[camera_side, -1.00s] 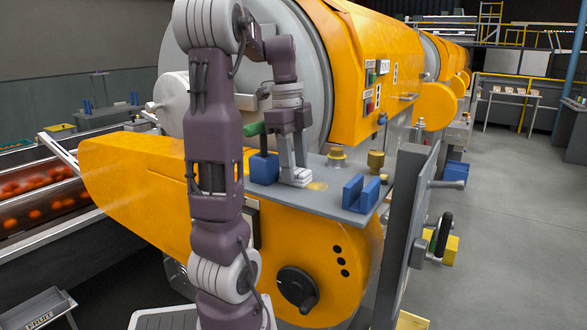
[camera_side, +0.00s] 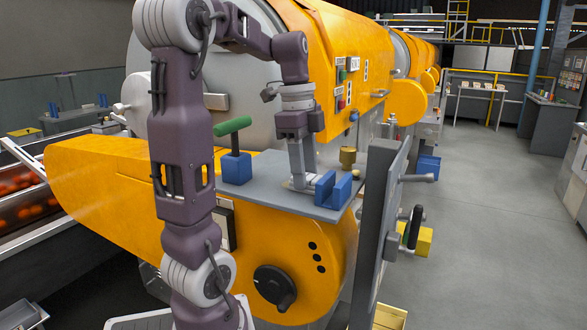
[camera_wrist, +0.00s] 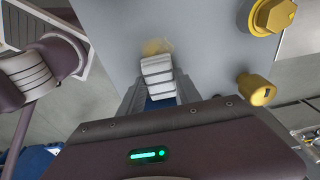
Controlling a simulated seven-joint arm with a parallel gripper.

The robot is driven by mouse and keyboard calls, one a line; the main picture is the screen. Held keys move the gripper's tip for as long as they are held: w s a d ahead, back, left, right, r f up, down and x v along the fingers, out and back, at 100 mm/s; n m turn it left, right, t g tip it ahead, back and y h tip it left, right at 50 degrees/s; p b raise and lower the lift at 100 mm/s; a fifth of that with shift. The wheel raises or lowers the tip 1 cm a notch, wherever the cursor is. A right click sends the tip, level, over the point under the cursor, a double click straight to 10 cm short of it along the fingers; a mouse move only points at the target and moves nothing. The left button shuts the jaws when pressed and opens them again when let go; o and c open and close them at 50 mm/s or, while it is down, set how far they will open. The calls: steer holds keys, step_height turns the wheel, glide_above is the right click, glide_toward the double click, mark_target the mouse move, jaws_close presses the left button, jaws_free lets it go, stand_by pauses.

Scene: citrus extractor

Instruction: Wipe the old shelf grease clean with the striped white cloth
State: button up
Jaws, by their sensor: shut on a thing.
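My gripper (camera_side: 303,178) points down over the grey shelf (camera_side: 262,190) and is shut on the striped white cloth. In the wrist view the cloth (camera_wrist: 158,78) is a small white pad with grey stripes between my fingers. A yellowish grease smear (camera_wrist: 155,47) shows just past the cloth's far edge. In the side view part of the smear (camera_side: 287,184) shows at the left of my fingertips. The cloth is low at the shelf; whether it touches is hard to tell. My fingers and the cloth hide the rest of the smear.
A blue slotted block (camera_side: 340,188) stands close to the right of my fingers. A blue block (camera_side: 237,168) with a green T-handle (camera_side: 232,126) stands at the left. Brass fittings (camera_wrist: 272,15) (camera_wrist: 257,89) rise from the shelf. A grey upright panel (camera_side: 372,220) bounds the right.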

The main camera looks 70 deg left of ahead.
steer(key=shift+s+a, duration=3.25)
step_height(320, 180, up, 8)
steer(key=shift+r, duration=0.15)
steer(key=shift+d, duration=0.1)
